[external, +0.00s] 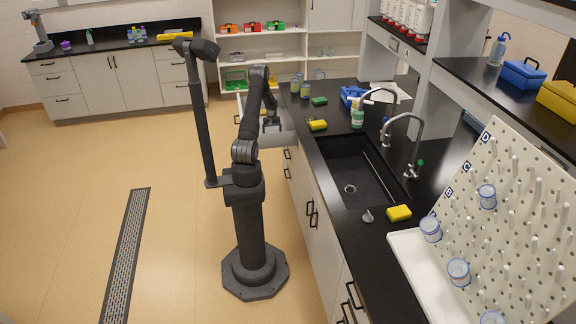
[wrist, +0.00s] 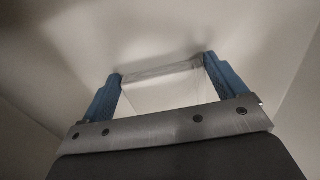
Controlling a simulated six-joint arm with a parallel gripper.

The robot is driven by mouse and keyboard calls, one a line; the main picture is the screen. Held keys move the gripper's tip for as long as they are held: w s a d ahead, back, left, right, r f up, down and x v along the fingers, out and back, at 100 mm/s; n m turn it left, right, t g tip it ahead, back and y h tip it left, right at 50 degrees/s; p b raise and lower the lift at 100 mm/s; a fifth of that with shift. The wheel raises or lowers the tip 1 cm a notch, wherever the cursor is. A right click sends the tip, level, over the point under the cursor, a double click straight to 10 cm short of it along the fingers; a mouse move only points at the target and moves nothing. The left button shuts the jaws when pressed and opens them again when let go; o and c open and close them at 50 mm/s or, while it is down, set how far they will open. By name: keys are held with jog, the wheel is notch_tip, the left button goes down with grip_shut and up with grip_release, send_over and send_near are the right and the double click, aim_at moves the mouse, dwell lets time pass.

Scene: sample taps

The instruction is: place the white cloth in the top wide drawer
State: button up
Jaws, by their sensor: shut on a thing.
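My gripper (external: 271,125) is low over an open white drawer (external: 280,140) at the left side of the counter, pointing down into it. In the wrist view my gripper's blue fingers (wrist: 162,78) are apart, with a pale, flat-sided thing between them. I take it to be the white cloth (wrist: 165,95); its pale colour blends with the surfaces around it. Pale, plain surfaces like the inside of a drawer fill the rest of the wrist view. In the external view the cloth is too small to make out. Whether it touches the drawer floor I cannot tell.
The black counter (external: 330,106) with its sink (external: 352,178) runs along the right of my arm. A white sheet (external: 384,91) lies farther back.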

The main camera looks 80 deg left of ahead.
jog(key=o, duration=0.7)
jog(key=shift+f, duration=0.1)
notch_tip(320, 180, up, 12)
dwell(0.4)
notch_tip(320, 180, down, 12)
jog(key=shift+r, duration=0.2)
jog(key=shift+a+r, duration=0.1)
jog(key=shift+r, duration=1.5)
